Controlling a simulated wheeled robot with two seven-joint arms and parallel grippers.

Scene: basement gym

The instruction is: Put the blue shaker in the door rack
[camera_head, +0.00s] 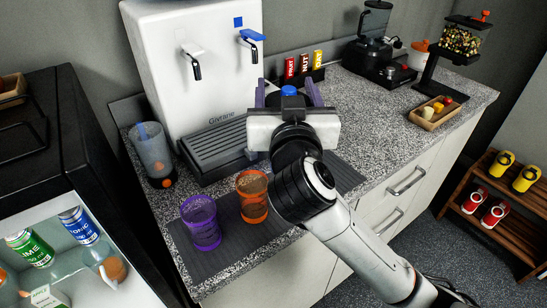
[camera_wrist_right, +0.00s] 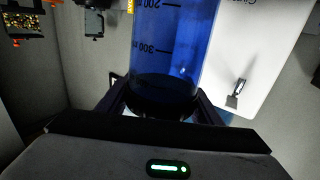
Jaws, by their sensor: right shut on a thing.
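The blue shaker shows in the head view as a round blue top (camera_head: 289,90) between the fingers of my right gripper (camera_head: 289,97). In the right wrist view its clear blue body with volume marks (camera_wrist_right: 172,40) stands between both fingers, with a dark base below. My right gripper is shut on it, in front of the white water dispenser and over the counter. Most of the shaker is hidden by the gripper in the head view. A white rack (camera_head: 83,287) at lower left holds cans, a jar and other items. My left gripper is not in view.
A purple cup (camera_head: 201,224) and an orange cup (camera_head: 253,197) stand on the dark mat. A grey cup (camera_head: 152,152) is beside the dispenser (camera_head: 190,80). A wooden tray (camera_head: 433,116) and a black grinder (camera_head: 372,52) are at the right. The counter between has free room.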

